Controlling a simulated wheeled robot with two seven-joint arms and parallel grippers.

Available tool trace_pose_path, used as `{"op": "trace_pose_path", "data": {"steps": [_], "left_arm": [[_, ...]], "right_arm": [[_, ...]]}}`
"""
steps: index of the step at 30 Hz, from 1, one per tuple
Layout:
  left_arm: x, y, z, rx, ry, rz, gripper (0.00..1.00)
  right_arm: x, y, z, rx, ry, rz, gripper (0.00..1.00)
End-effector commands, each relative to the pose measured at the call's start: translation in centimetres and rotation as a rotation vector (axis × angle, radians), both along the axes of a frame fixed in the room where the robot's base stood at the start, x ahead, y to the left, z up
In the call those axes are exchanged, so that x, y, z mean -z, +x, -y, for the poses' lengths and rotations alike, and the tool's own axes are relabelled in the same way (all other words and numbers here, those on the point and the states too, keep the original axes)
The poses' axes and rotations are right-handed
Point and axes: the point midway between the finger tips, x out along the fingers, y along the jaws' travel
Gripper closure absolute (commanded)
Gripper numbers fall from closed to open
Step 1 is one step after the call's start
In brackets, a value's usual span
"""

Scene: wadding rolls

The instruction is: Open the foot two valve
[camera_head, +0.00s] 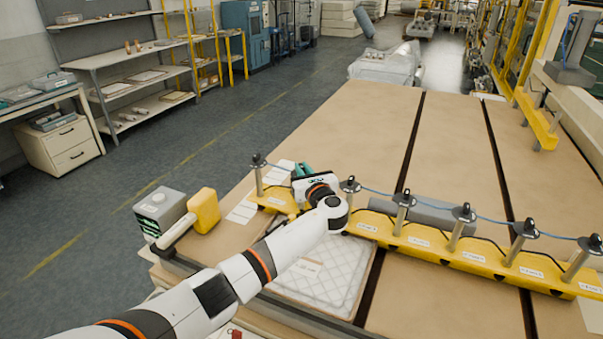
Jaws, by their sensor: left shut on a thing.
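A yellow bar (438,243) crosses the table with a row of upright metal feet, each with a dark cap and a label below. The end foot (258,172) stands left of my left gripper, and another foot (349,195) stands just right of it. My left gripper (302,174) is at the spot between them, where the second foot in the row would stand. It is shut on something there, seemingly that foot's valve. The fingertips and the valve are mostly hidden, so how far the valve is turned cannot be told. My right gripper is not in view.
A blue hose (378,190) links the foot caps. A grey roll (430,214) lies behind the bar. A quilted white pad (325,275) lies in front. A grey box (160,210) and yellow block (203,210) sit at the table's left edge. The far tabletop (370,130) is clear.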

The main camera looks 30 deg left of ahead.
Motion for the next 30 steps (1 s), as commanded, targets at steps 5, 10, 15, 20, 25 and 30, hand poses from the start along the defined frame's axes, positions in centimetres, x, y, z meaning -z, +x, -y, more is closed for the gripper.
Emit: {"op": "trace_pose_path", "data": {"steps": [5, 10, 15, 20, 25, 30], "left_arm": [[0.6, 0.3, 0.3, -0.155, -0.002, 0.001, 1.0], [0.6, 0.4, 0.4, -0.274, -0.001, 0.0, 1.0], [0.4, 0.5, 0.4, -0.354, 0.0, 0.0, 1.0], [0.3, 0.6, 0.4, -0.399, -0.001, -0.001, 1.0], [0.2, 0.6, 0.3, -0.421, -0.001, -0.001, 1.0], [0.1, 0.6, 0.3, -0.425, 0.0, -0.001, 1.0]], "right_arm": [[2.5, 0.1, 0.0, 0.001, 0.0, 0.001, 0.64], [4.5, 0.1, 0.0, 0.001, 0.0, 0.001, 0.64], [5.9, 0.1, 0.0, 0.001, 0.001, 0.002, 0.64], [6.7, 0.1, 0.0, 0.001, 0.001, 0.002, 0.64], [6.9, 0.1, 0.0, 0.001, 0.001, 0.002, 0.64], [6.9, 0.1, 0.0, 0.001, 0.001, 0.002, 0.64]]}}
